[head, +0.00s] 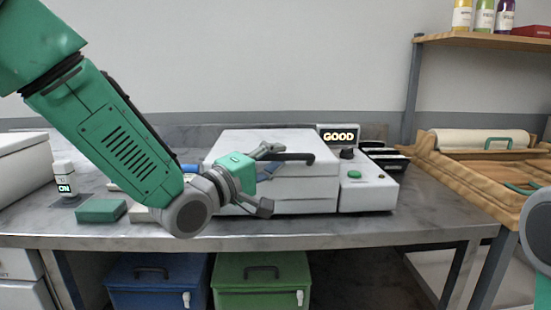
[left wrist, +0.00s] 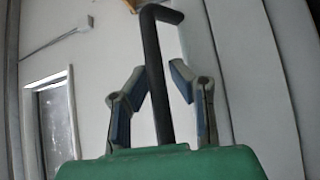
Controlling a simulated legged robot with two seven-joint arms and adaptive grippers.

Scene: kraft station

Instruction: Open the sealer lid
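The white sealer (head: 290,205) stands on the metal bench with its lid (head: 265,138) down. A dark handle (head: 293,157) sticks out at the lid's front; it also shows as a dark bent bar in the left wrist view (left wrist: 155,70). My left gripper (head: 268,180) is open in front of the sealer, one finger high by the handle's left end and the other lower. In the left wrist view its fingers (left wrist: 158,95) stand on either side of the bar, with gaps visible. I cannot tell whether either finger touches it. My right gripper is out of view.
A control box with a green button (head: 354,174) and a lit "GOOD" sign (head: 338,136) adjoin the sealer's right side. A green block (head: 101,210) and an "ON" device (head: 65,183) lie left. A wooden tray (head: 460,165) stands right. Blue and green bins sit below.

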